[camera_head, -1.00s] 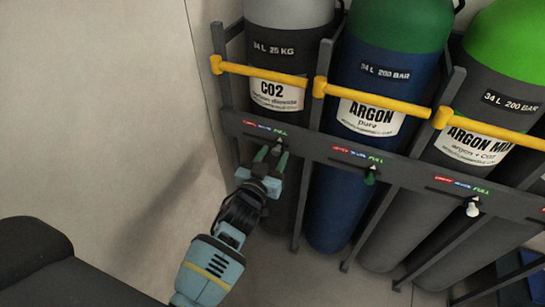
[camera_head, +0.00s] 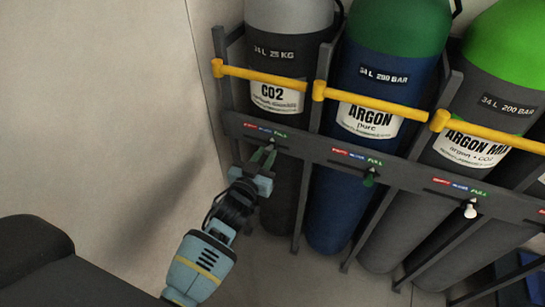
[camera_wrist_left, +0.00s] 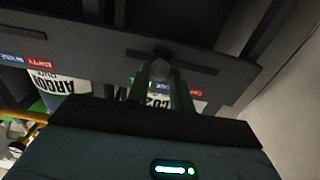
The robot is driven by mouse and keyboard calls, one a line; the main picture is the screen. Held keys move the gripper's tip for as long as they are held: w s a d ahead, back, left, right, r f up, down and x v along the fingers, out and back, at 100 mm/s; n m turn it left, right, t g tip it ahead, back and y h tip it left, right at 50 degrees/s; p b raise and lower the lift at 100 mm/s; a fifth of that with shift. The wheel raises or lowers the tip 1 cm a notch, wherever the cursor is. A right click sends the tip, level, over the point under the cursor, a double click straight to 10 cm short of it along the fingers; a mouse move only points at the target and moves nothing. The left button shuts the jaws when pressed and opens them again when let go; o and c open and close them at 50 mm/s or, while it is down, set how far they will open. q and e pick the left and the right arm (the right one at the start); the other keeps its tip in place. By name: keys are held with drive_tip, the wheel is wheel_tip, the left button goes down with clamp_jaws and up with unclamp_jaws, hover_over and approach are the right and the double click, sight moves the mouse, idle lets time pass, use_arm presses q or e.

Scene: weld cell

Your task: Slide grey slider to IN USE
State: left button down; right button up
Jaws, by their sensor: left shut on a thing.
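The grey slider (camera_wrist_left: 161,70) sits in a dark slot (camera_wrist_left: 190,64) on the rack rail below the CO2 cylinder. In the left wrist view its knob is between my left fingertips. My left gripper (camera_head: 267,152) reaches up to the rail from below in the head view. Its fingers are closed around the knob and also show in the wrist view (camera_wrist_left: 161,82). In the head view the fingertips hide most of the slider, below the area between the blue IN USE and green FULL labels (camera_head: 266,131). Its exact setting is hard to read. My right gripper is not in view.
The CO2 cylinder (camera_head: 280,55) stands behind a yellow bar (camera_head: 262,75). A green slider (camera_head: 369,178) and a white slider (camera_head: 471,209) sit on the rail (camera_head: 330,150) to the right. A plain wall (camera_head: 110,110) is on the left.

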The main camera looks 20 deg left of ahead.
use_arm(q)
drive_tip(key=shift+a, duration=1.2)
drive_tip(key=c, duration=1.3)
unclamp_jaws()
drive_tip(key=shift+o, duration=0.3)
drive_tip(key=shift+d, duration=0.1)
drive_tip(key=shift+s, duration=0.1)
drive_tip(key=s, duration=0.7)
drive_tip(key=shift+s+p, duration=0.3)
drive_tip(key=shift+p, duration=0.1)
